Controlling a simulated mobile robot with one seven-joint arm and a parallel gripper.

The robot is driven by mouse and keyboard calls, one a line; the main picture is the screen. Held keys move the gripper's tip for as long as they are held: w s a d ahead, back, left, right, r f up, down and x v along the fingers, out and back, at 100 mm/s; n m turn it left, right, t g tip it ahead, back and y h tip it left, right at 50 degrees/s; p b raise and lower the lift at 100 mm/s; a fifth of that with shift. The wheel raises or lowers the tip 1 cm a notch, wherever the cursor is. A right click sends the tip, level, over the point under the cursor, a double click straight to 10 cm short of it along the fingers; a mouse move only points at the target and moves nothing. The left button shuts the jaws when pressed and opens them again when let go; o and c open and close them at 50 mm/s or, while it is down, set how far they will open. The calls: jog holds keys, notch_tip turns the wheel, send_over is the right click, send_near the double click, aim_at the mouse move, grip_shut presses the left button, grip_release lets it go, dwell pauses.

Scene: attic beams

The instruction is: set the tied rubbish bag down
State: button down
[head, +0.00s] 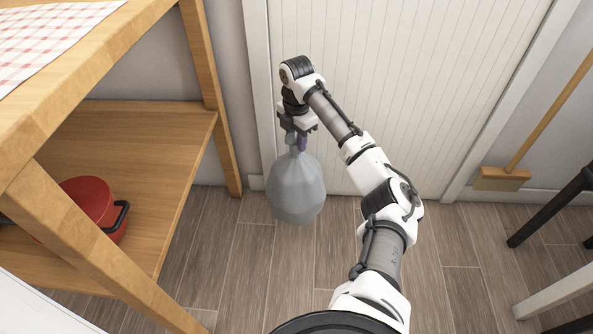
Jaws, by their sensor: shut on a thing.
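The tied rubbish bag (296,189) is grey and rounded, with a gathered neck at its top. It hangs upright below my gripper (297,139), in front of a white panelled door. My gripper points down and is shut on the bag's neck. The fingertips are small in this view and partly hidden by the wrist. The bag shows against the floor and the foot of the door. I cannot tell how far its underside is from the floor.
A wooden shelf unit (150,150) stands at left, with a red pot (88,205) on its lower shelf and a checked cloth (45,38) on top. A broom (503,178) and dark legs (550,208) are at right. Wooden floor (240,270) is clear in front.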

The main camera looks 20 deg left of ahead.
aim_at(296, 163)
notch_tip(296, 163, down, 10)
jog(key=b, duration=0.2)
jog(key=shift+b, duration=0.3)
jog(key=shift+f, duration=0.15)
jog(key=c, duration=1)
grip_release()
jog(key=shift+f, duration=0.1)
notch_tip(296, 163, up, 12)
jog(key=p, duration=0.4)
jog(key=shift+r, duration=0.25)
